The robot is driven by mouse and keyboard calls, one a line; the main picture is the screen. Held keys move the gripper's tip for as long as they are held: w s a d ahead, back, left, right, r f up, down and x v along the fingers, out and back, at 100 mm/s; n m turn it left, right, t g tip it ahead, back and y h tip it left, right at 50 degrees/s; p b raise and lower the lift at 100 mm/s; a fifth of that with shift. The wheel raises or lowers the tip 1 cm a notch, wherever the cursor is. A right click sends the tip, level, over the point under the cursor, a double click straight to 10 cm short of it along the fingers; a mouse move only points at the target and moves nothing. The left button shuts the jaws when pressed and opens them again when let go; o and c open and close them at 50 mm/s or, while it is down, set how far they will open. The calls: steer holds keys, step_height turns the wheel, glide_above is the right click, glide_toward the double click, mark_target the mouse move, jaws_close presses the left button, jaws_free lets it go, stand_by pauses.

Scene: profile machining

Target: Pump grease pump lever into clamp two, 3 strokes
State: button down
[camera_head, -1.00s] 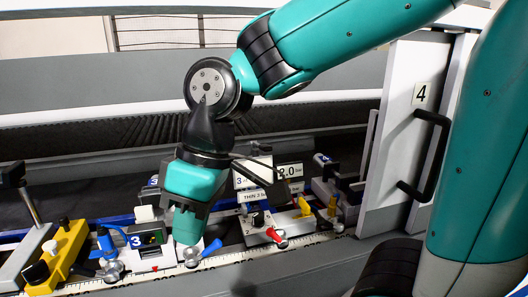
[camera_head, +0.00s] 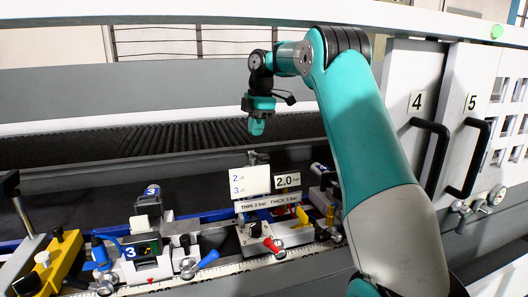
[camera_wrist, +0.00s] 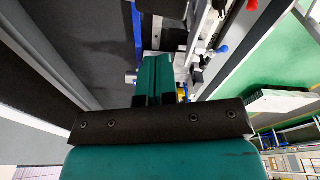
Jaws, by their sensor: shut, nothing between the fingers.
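My gripper (camera_head: 257,128) hangs fingers-down, shut and empty, high above the bed and apart from the clamps. Its teal fingers (camera_wrist: 154,66) also show closed in the wrist view. I cannot pick out the grease pump lever with certainty.
A sign (camera_head: 250,181) and a 2.0 display (camera_head: 287,181) stand behind the red-lever unit. A yellow fixture (camera_head: 62,258) is at the left. Doors marked 4 (camera_head: 408,75) and 5 with black handles are at the right. The space around my gripper is clear.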

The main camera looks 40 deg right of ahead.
mark_target(264, 154)
steer(key=d, duration=0.2)
steer(key=s+d+p, duration=0.1)
steer(key=shift+r+n+g, duration=0.3)
steer(key=shift+r, duration=0.1)
steer(key=shift+d+f, duration=0.15)
steer(key=shift+f, duration=0.1)
steer(key=f+b, duration=0.4)
steer(key=b, duration=0.1)
steer(key=f+b, duration=0.2)
steer(key=shift+a+f, duration=0.4)
